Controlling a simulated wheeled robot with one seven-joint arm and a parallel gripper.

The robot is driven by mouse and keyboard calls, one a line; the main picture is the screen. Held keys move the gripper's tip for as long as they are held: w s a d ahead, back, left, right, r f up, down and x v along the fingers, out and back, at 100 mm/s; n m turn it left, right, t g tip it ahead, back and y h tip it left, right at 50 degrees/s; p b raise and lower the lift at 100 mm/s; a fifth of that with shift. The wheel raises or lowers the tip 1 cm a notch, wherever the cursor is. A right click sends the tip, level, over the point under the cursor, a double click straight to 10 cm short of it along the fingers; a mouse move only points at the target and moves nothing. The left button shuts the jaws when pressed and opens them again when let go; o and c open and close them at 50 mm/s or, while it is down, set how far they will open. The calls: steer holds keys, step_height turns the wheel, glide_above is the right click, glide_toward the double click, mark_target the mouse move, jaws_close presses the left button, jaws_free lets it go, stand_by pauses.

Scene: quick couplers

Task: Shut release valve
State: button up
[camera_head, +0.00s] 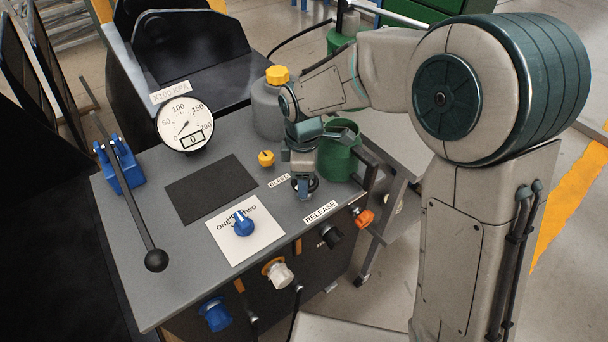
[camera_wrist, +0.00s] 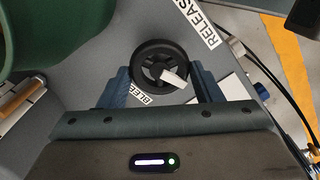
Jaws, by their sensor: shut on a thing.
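The release valve is a small black handwheel (camera_wrist: 148,50) with a pale mark on it, beside the RELEASE label (camera_wrist: 197,24) in the wrist view. My gripper (camera_wrist: 162,76) has one blue finger on each side of the wheel and is shut on it. In the head view my gripper (camera_head: 303,187) points down at the panel's right side, and the wheel (camera_head: 314,183) is mostly hidden behind the fingers. The RELEASE label (camera_head: 320,212) lies just in front of it.
A yellow knob (camera_head: 266,158) stands by the BLEED label (camera_head: 279,181). A green container (camera_head: 338,160) and a grey bottle (camera_head: 268,112) stand close behind my gripper. A gauge (camera_head: 185,122), a blue selector knob (camera_head: 243,226) and a long black lever (camera_head: 136,210) are further left. Couplers line the front face.

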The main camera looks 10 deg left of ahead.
steer(key=m, duration=0.5)
steer(key=shift+w+m, duration=0.1)
steer(key=shift+m, duration=0.2)
steer(key=m+b, duration=0.1)
steer(key=m, duration=0.4)
steer(key=shift+m, duration=0.3)
steer(key=m, duration=0.5)
steer(key=shift+w, duration=0.1)
steer(key=m, duration=0.5)
steer(key=shift+d, duration=0.15)
steer(key=shift+m, duration=0.4)
steer(key=o, duration=1)
step_height(320, 180, up, 14)
steer(key=shift+f+p, duration=0.1)
steer(key=shift+p, duration=0.25)
